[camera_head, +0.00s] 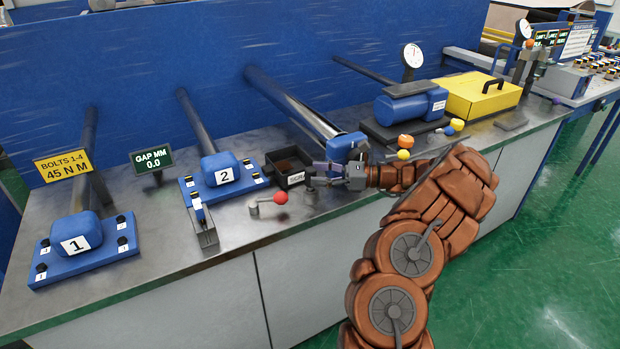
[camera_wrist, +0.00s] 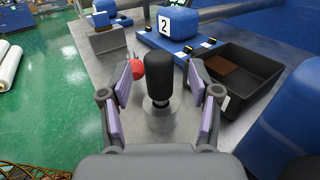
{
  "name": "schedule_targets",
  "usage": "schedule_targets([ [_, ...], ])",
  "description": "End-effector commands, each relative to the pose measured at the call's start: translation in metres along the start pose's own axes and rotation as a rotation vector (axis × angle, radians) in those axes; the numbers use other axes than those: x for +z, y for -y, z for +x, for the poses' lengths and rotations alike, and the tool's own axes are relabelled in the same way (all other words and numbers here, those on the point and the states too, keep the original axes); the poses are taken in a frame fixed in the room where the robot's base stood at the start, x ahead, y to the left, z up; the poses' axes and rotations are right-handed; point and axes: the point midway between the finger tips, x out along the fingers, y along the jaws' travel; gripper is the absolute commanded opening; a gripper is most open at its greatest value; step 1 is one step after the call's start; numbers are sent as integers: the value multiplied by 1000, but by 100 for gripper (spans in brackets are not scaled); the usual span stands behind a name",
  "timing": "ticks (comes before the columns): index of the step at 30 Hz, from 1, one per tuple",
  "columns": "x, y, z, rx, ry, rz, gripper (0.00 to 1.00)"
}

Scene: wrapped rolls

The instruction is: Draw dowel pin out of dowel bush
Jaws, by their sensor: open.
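The dowel pin (camera_wrist: 159,77) shows its black, rounded grip in the middle of the wrist view. It stands upright in the dowel bush (camera_wrist: 160,119), a short grey cylinder on the steel bench top. My gripper (camera_wrist: 160,82) is open, with one lilac-padded finger on each side of the black grip and a visible gap on both sides. In the head view my gripper (camera_head: 328,173) is low over the bench, just right of a black tray. There the pin and bush are mostly hidden by my fingers.
A red ball knob (camera_head: 281,198) on a small lever stands left of my gripper. The black tray (camera_wrist: 248,90) is close on the right in the wrist view. A blue block (camera_head: 346,146) stands behind my gripper. Blue fixture 2 (camera_head: 221,170) is farther left.

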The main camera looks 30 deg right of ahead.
Motion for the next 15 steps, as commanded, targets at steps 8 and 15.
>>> schedule_targets([
  [8,0,-1,28,4,-1,2,62],
  [15,0,-1,28,4,-1,1,52],
])
